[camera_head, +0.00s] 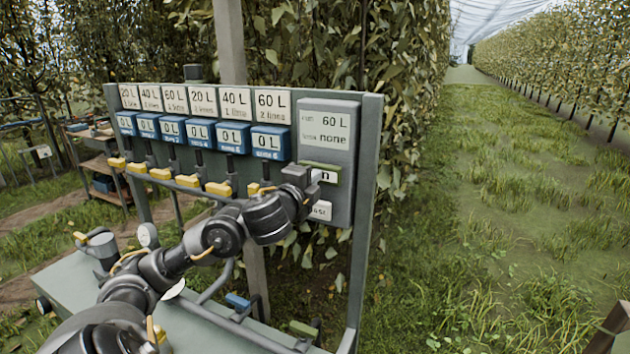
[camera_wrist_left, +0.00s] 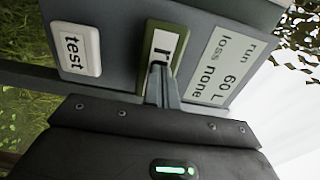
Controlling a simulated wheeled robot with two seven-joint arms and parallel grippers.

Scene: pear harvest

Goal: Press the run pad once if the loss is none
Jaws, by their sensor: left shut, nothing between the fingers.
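The run pad (camera_head: 332,173) is a green-framed pad with a white label on the grey control box, partly covered by my left gripper (camera_head: 314,177). In the left wrist view the run pad (camera_wrist_left: 161,40) lies right at the tips of my shut, empty left fingers (camera_wrist_left: 162,75), which hide part of its lettering. I cannot tell whether the tips touch it. The display (camera_head: 325,129) above reads run 60 L and loss none; it reads the same in the left wrist view (camera_wrist_left: 217,68). My right gripper is not in view.
A white test pad (camera_wrist_left: 73,46) sits beside the run pad, below it in the head view. Left on the board are several blue 0 L displays (camera_head: 233,138) with white cards above and yellow-handled valves (camera_head: 218,189) below. Grass lies open at right.

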